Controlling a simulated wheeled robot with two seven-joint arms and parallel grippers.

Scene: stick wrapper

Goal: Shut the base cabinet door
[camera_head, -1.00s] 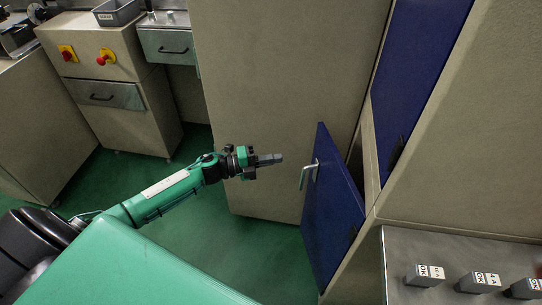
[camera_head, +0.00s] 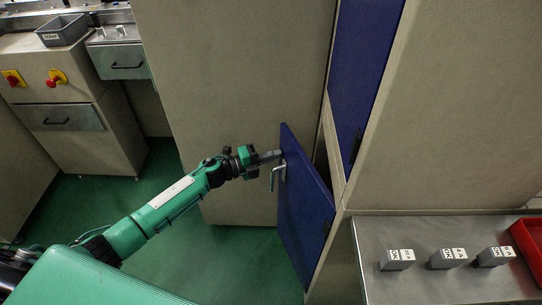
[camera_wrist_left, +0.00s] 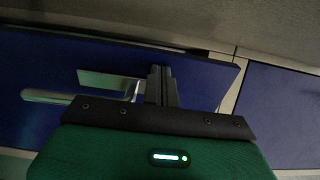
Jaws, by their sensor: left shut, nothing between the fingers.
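The blue base cabinet door (camera_head: 305,215) stands ajar, with a dark gap between its top edge and the cabinet frame. It carries a metal handle (camera_head: 274,177) near its free edge. My left gripper (camera_head: 279,154) is shut and empty. Its fingertips are at the door's outer face near the top free corner, just above the handle; they look touching, but contact is hard to confirm. In the left wrist view the shut fingers (camera_wrist_left: 162,85) point at the blue door (camera_wrist_left: 60,65), beside the handle (camera_wrist_left: 75,97). My right gripper is not in view.
A second blue door (camera_head: 362,70) above sits flush in the cabinet. A metal counter (camera_head: 440,285) at the right holds several grey labelled blocks and a red tray (camera_head: 527,240). Drawer units stand at the left. Green floor (camera_head: 215,255) is clear before the cabinet.

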